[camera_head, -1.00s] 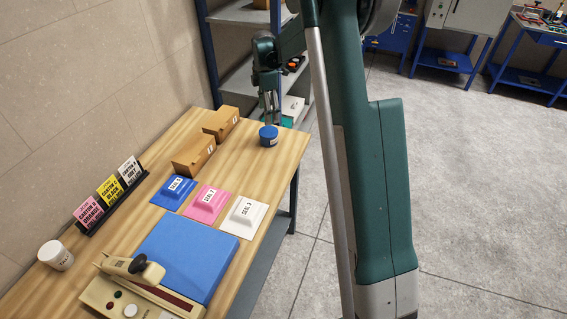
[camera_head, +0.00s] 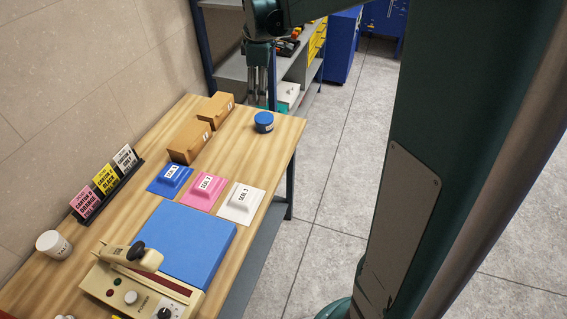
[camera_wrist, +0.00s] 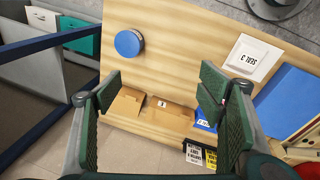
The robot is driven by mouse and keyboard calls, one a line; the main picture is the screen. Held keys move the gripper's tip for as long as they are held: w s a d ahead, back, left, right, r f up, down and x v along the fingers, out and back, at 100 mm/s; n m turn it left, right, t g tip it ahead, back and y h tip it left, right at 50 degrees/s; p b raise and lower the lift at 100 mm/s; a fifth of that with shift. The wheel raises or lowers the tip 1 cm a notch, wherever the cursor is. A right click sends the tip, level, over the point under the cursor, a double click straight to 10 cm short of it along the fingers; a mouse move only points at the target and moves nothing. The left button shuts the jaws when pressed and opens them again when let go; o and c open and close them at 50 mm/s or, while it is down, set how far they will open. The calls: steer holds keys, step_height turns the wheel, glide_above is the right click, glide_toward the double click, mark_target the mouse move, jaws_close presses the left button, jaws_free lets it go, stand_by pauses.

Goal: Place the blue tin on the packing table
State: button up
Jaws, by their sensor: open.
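The blue tin (camera_head: 264,122) stands upright on the wooden packing table (camera_head: 240,160), near its far right corner and to the right of the cartons. In the wrist view the blue tin (camera_wrist: 129,43) shows its round blue lid, with bare wood around it.
Two brown cartons (camera_head: 189,142) stand left of the tin. Blue, pink and white seal pads (camera_head: 240,202) lie nearer, before a blue mat (camera_head: 185,242) and a sealing press (camera_head: 140,285). A label rack (camera_head: 108,185) and a white cup (camera_head: 53,243) stand along the wall side. A shelf (camera_head: 232,68) stands behind.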

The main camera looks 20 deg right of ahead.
steer(key=s+a+r+m+t, duration=0.2)
steer(key=s+a+r+m, duration=0.15)
steer(key=s, duration=1.05)
steer(key=s+a+r+m+t, duration=0.25)
steer(key=s+m, duration=0.25)
steer(key=s, duration=0.8)
steer(key=s+a+f+m, duration=0.2)
steer(key=s+f, duration=0.3)
steer(key=s, duration=0.4)
steer(key=shift+m, duration=0.85)
